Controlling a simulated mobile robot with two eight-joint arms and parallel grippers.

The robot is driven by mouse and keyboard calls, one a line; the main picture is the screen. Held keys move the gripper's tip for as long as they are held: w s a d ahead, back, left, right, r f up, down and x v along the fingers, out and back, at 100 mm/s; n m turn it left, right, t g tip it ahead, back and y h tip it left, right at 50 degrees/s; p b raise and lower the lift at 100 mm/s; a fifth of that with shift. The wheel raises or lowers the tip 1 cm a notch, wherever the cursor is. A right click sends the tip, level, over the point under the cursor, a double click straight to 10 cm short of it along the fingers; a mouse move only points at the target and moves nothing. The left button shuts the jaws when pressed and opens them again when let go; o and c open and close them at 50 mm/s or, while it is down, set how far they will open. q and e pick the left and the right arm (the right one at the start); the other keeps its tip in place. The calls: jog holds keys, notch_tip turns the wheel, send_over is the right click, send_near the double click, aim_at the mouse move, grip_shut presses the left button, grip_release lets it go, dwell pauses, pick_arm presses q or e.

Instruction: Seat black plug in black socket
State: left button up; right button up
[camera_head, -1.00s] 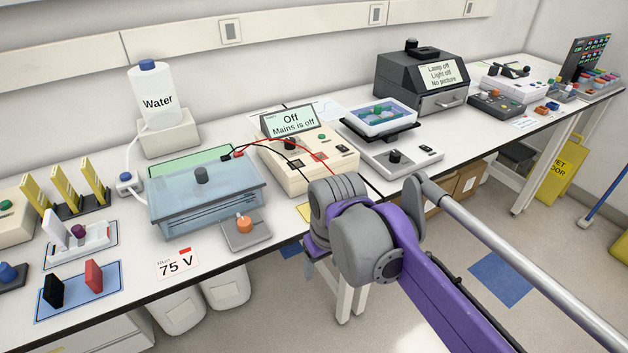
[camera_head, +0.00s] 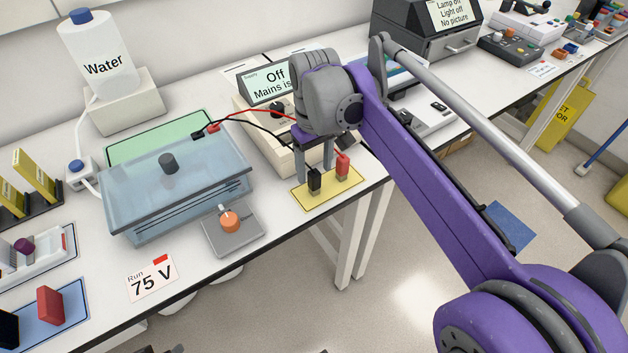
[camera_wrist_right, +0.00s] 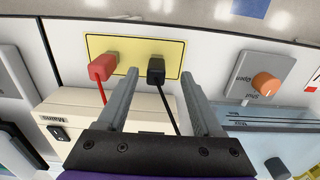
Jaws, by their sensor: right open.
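The black plug (camera_head: 314,181) stands on a yellow mat (camera_head: 322,197) at the bench's front edge, next to the red plug (camera_head: 342,167). My right gripper (camera_head: 316,172) is open and points down just behind the black plug. In the wrist view the black plug (camera_wrist_right: 156,70) lies between the open fingertips (camera_wrist_right: 158,74), with gaps on both sides. The red plug (camera_wrist_right: 103,67) is outside the left finger. A black lead runs from the black plug back under the gripper. I cannot make out the black socket; the supply's front is partly hidden by my arm. My left gripper is not in view.
The supply (camera_head: 265,137), its display reading "Off", stands just behind the mat. The blue lidded tank (camera_head: 180,185) and a grey plate with an orange knob (camera_head: 229,219) are to the left. Black and red leads cross from the tank's connectors. Open floor lies in front.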

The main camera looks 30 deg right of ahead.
aim_at(314, 182)
jog(key=f, duration=0.4)
jog(key=w+f, duration=0.1)
jog(key=f, duration=0.1)
jog(key=shift+d+f+b, duration=0.2)
jog(key=shift+f+b, duration=0.1)
jog(key=shift+b, duration=0.05)
jog(key=shift+c, duration=0.3)
grip_shut()
